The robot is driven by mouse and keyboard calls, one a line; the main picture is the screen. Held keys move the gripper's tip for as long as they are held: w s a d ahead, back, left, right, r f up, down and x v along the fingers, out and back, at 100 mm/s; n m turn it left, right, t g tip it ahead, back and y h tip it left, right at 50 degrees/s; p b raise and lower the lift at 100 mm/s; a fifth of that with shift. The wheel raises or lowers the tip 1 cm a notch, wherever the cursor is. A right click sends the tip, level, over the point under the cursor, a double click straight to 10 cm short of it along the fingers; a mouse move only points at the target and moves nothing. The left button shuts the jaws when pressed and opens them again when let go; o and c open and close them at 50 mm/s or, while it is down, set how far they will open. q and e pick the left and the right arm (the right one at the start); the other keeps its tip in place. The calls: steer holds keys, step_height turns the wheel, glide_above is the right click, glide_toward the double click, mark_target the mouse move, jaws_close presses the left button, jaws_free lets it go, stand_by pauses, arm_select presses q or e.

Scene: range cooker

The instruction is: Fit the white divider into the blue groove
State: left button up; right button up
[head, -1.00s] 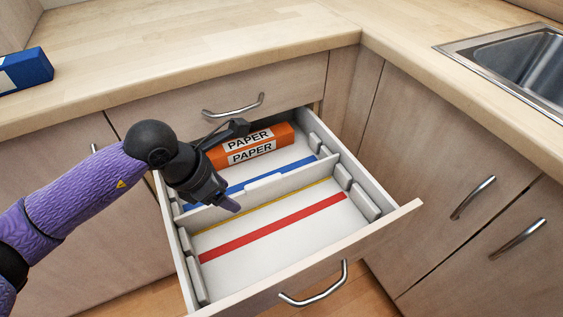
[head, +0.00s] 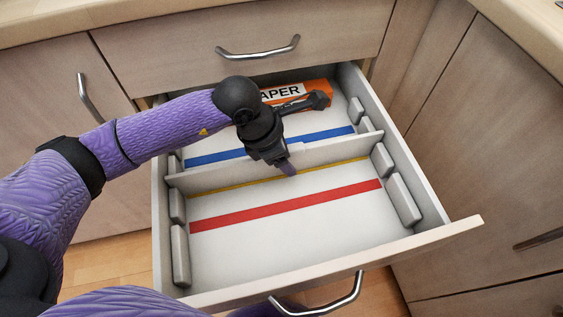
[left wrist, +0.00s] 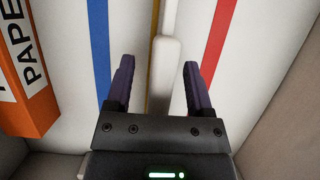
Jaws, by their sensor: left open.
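The white divider (head: 335,147) stands upright across the open drawer, along the yellow stripe (head: 235,186). The blue stripe (head: 212,157) marking the blue groove runs behind it, and the red stripe (head: 285,206) lies in front. My left gripper (head: 288,168) is over the divider's middle and points down. In the left wrist view, its open fingers (left wrist: 158,82) are on either side of the divider's raised white tab (left wrist: 164,75), with gaps on both sides. The gripper hides the tab in the head view. My right gripper is out of view.
An orange PAPER box (head: 318,88) lies at the drawer's back, partly behind my gripper. Grey blocks (head: 403,200) line both side walls, with gaps between them. The drawer floor in front of the divider is clear. The drawer's front edge (head: 440,236) is near me.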

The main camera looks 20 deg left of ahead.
arm_select(q)
steer(key=shift+r, duration=0.1)
steer(key=shift+f, duration=0.2)
jaws_close()
stand_by(0.5)
